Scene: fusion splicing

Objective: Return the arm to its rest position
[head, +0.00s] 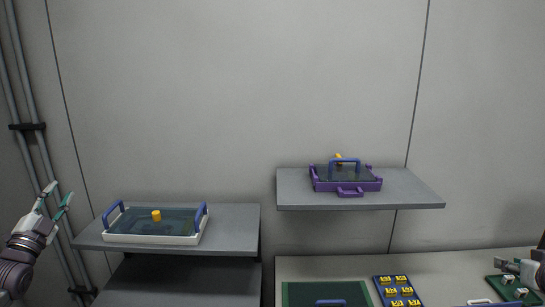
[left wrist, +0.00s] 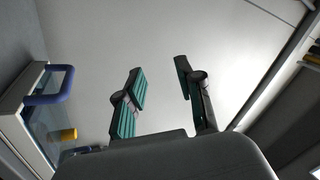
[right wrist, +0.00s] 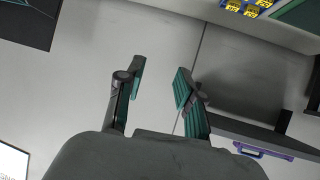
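My left gripper (head: 58,200) is at the far left in the head view, raised in front of the wall and left of the left shelf. Its fingers are apart with nothing between them in the left wrist view (left wrist: 160,95). My right gripper (head: 503,264) is at the right edge of the head view, near the green circuit board. In the right wrist view (right wrist: 158,88) its fingers are apart and empty. Most of my right arm is out of the head view.
A white tray with blue handles (head: 150,239) sits on the left shelf (head: 235,225). A purple tray (head: 345,185) sits on the higher shelf (head: 410,190). On the table (head: 430,265) are a green mat (head: 300,292), a blue tray with yellow parts (head: 384,281) and a circuit board (head: 509,290).

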